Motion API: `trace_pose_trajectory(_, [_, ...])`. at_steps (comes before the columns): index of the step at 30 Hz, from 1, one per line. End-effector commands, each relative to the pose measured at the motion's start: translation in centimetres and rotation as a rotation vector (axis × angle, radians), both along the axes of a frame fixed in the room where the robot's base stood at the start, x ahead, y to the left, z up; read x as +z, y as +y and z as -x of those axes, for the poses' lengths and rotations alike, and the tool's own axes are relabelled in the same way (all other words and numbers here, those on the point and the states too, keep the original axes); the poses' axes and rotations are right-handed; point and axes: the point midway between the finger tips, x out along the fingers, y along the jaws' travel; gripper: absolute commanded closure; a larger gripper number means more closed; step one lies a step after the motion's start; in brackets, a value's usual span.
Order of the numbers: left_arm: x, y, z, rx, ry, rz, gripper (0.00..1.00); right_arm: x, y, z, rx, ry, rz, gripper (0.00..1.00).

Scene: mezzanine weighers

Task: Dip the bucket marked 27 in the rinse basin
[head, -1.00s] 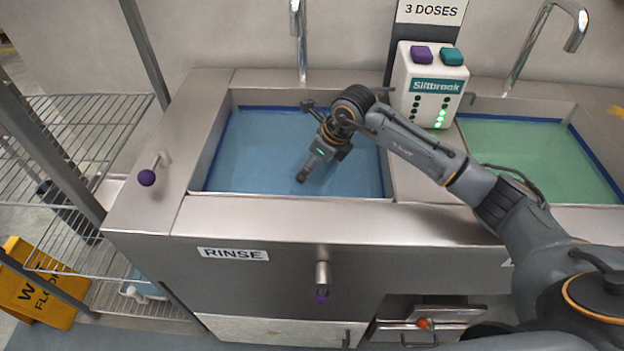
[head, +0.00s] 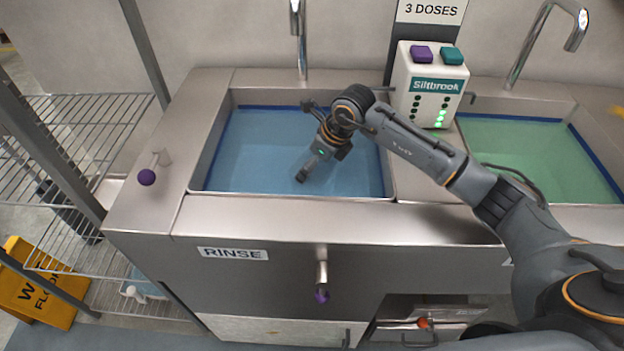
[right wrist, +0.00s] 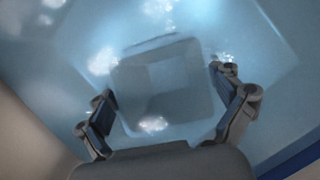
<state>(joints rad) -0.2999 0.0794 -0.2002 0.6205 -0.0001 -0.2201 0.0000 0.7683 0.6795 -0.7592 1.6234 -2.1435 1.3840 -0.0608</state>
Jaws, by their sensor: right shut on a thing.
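The rinse basin (head: 232,182) is the left sink, filled with blue water, with a RINSE label (head: 233,253) on its front. My right gripper (head: 302,174) points down into this water, its lower end under the surface. In the right wrist view a pale, square-mouthed bucket (right wrist: 127,98) sits blurred under water between the fingers of my right gripper (right wrist: 165,95), which is shut on it. No number on it can be read. In the head view the bucket cannot be made out. My left gripper is not in view.
A second sink with green water (head: 545,155) lies to the right. A white Siltbrook dispenser (head: 431,85) stands between the sinks. A tap (head: 300,40) rises behind the rinse basin. A wire rack (head: 80,130) and a yellow floor sign (head: 38,285) are at left.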

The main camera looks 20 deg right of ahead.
Motion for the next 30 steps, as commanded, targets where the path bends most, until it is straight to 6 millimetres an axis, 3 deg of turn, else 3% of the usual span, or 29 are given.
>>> trace_pose_trajectory(8, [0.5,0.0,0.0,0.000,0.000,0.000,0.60,0.8,0.0,-0.1,0.001,-0.003,-0.001,0.70])
trace_pose_trajectory(30, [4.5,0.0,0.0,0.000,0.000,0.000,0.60,7.4,0.0,-0.1,0.000,-0.004,0.000,0.70])
